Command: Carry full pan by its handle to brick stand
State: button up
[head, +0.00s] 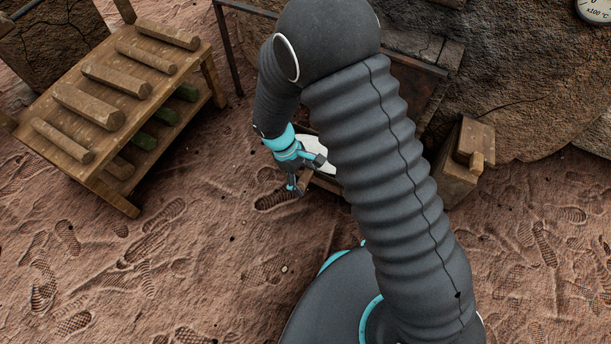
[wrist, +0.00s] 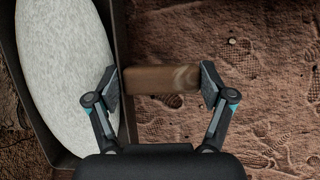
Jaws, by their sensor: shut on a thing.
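The pan (wrist: 122,60) fills the left of the wrist view. It has dark, straight walls and holds a pale grey, rounded mass (wrist: 65,80). Its brown wooden handle (wrist: 160,80) lies between the fingers of my gripper (wrist: 158,84), which is shut on it. One finger is beside the pan's wall, the other at the handle's far end. In the head view my gripper (head: 307,176) is left of my arm, above the ground. There my arm hides most of the pan. I cannot tell which thing is the brick stand.
A wooden rack (head: 110,100) with several bars stands at the left. A brown block (head: 468,160) with a peg-like piece stands at the right, by the mud wall (head: 530,90). A dark metal frame (head: 226,45) is behind my arm. Footprinted ground (head: 180,260) is clear in front.

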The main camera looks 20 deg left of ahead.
jog(key=c, duration=1.1)
jog(key=shift+r+p, duration=0.65)
jog(key=shift+r, duration=0.35)
jog(key=shift+c, duration=0.2)
